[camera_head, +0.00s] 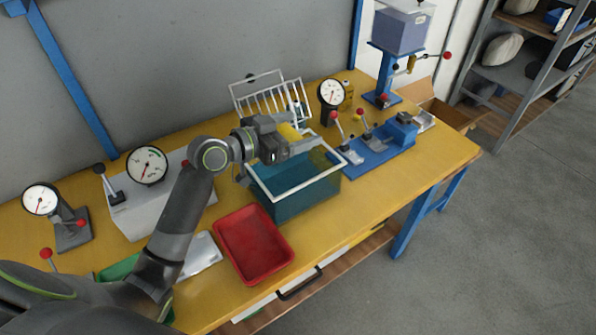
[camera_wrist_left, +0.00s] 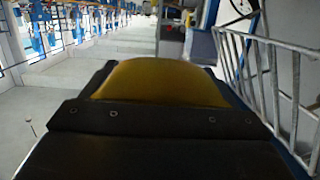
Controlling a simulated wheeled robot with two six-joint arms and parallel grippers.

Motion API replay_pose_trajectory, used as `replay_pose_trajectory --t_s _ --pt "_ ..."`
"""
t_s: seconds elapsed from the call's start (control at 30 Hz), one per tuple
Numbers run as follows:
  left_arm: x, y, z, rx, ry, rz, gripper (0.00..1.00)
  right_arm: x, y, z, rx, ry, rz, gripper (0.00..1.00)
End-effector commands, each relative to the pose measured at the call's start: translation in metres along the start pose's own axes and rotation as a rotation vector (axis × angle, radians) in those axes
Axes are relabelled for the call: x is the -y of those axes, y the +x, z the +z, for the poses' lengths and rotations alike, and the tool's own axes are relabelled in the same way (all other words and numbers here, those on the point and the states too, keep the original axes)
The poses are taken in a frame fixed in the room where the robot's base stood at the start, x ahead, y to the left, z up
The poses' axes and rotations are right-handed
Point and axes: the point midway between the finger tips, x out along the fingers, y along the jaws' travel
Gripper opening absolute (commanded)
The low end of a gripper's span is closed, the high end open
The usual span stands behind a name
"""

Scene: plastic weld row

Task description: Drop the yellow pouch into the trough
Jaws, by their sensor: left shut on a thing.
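My left gripper (camera_head: 291,144) is shut on the yellow pouch (camera_head: 289,131). The pouch bulges up between the jaws and also shows in the left wrist view (camera_wrist_left: 160,82). The gripper is over the back part of a teal see-through trough with a white rim (camera_head: 316,187), near its far side. The gripper and forearm hide part of the trough's rim and inside. My right gripper is not in view.
A white wire rack (camera_head: 270,97) stands right behind the trough. A red tray (camera_head: 254,245) lies in front-left of it. A blue clamp fixture (camera_head: 376,150) with red-knobbed levers is to the right. Dial gauges (camera_head: 147,166) stand left and behind. The table's front right is clear.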

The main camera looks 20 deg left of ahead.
Motion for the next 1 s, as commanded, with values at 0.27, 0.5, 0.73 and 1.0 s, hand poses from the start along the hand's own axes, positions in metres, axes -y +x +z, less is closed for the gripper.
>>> replay_pose_trajectory --t_s 0.27,0.5,0.73,1.0 --pt "0.0 0.006 0.04 0.001 -0.002 0.0 0.6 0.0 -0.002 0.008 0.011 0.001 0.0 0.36" --pt "0.0 0.011 0.071 0.002 -0.004 0.0 0.6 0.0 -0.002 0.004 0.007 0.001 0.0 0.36" --pt "0.0 0.012 0.077 0.0 0.001 -0.001 0.6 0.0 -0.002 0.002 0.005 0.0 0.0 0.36" --pt "0.0 0.013 0.082 0.0 0.001 -0.001 0.6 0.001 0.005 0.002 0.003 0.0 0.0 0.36"
